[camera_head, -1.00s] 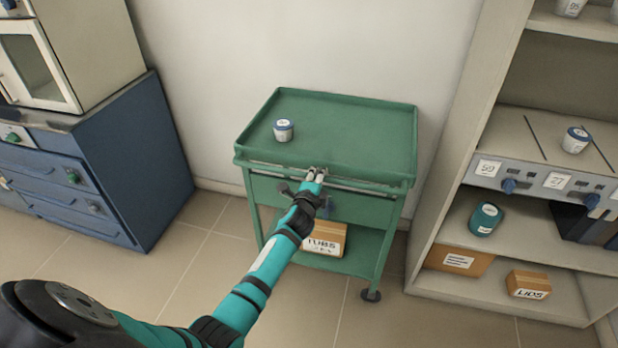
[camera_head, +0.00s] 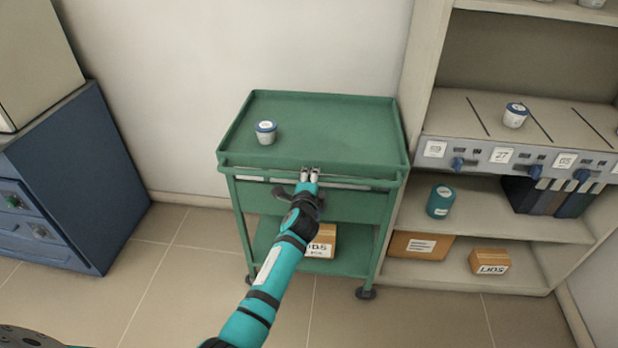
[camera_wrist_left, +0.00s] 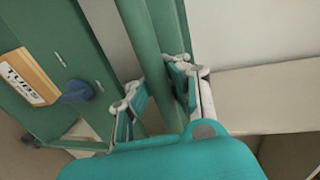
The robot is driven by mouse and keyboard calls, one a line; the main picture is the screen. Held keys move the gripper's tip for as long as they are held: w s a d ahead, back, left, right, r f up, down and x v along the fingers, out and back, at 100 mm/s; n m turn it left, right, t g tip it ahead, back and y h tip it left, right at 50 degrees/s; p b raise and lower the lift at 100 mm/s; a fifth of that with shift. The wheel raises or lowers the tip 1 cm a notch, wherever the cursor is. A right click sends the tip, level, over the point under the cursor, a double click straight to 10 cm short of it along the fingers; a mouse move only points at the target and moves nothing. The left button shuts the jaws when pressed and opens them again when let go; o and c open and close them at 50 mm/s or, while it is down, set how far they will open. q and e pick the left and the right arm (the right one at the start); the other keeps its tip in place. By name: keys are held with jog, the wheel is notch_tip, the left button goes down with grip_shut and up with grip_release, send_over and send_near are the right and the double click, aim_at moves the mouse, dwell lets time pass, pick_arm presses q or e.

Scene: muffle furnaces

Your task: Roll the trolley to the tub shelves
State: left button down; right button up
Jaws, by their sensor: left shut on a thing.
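The green trolley (camera_head: 330,128) stands against the wall in the head view, with one small white tub with a blue lid (camera_head: 266,132) on its top tray. My left gripper (camera_head: 309,175) is shut on the rail along the trolley's front edge. In the left wrist view its two fingers (camera_wrist_left: 158,97) lie on either side of the green rail (camera_wrist_left: 150,60). The tub shelves (camera_head: 480,112) stand directly right of the trolley, with numbered lanes and a white tub (camera_head: 515,115) on one of them. My right gripper is not in view.
A cardboard box (camera_head: 322,242) sits on the trolley's lower shelf. The lower shelf unit holds a teal container (camera_head: 440,202), a lids box (camera_head: 489,262) and dark upright items. A blue cabinet (camera_head: 75,180) stands at left. Tiled floor (camera_head: 200,275) is clear between cabinet and trolley.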

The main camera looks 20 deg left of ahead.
pick_arm(q)
jog(key=shift+s+d+f, duration=0.2)
jog(key=shift+d+f, duration=0.15)
jog(key=shift+f, duration=0.15)
jog(key=c, duration=1.7)
grip_release()
jog(key=shift+r, duration=0.1)
jog(key=o, duration=0.5)
jog(key=shift+s+d+r, duration=0.15)
jog(key=shift+r, duration=0.15)
jog(key=shift+c, duration=0.2)
jog(key=shift+o, duration=0.2)
jog(key=shift+a, duration=0.2)
jog(key=v, duration=1.2)
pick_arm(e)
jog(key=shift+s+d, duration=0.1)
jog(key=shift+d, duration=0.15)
